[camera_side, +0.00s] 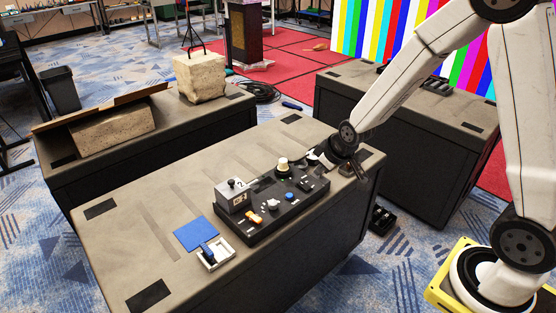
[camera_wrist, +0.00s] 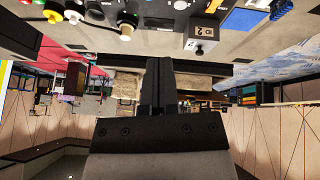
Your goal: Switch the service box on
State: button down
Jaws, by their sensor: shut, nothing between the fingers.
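The service box is probably the small grey box (camera_side: 232,195) with a black knob on top, at the left end of a black panel (camera_side: 275,208). In the wrist view a grey box (camera_wrist: 203,34) marked "ID 2" with a dark knob shows upside down, right of centre. I cannot tell which way its switch is set. My gripper (camera_side: 324,157) is beyond the panel's right end, clear of the grey box. In the wrist view its dark fingers (camera_wrist: 159,78) are together with nothing between them.
The panel carries a cream knob (camera_side: 283,164), an orange switch (camera_side: 254,218) and a blue button (camera_side: 289,196). A blue square (camera_side: 196,234) and a white tray (camera_side: 216,253) lie left of it. The table's left part is mostly clear. A stone block (camera_side: 200,77) stands on another bench.

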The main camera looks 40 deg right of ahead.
jog(key=w+d+f+n+t+h, duration=0.1)
jog(key=w+d+f+t, duration=0.1)
jog(key=w+d+f, duration=0.4)
jog(key=n+t+h, duration=0.1)
jog(key=n+t, duration=0.1)
jog(key=t, duration=0.1)
send_over(304, 184)
jog(key=s, duration=0.2)
jog(key=shift+w+a+f, duration=0.1)
jog(key=shift+w+f, duration=0.05)
jog(key=shift+f, duration=1.6)
jog(key=shift+f+g, duration=0.1)
jog(key=shift+g, duration=0.2)
jog(key=shift+w+f, duration=0.25)
jog(key=shift+f, duration=1.15)
jog(key=shift+w+f, duration=0.2)
jog(key=shift+f, duration=1.25)
jog(key=shift+w+f, duration=0.25)
jog(key=shift+f, duration=1.15)
jog(key=shift+w+f, duration=0.1)
jog(key=shift+f, duration=0.7)
jog(key=shift+r, duration=0.2)
jog(key=shift+r, duration=0.6)
jog(key=shift+r, duration=0.15)
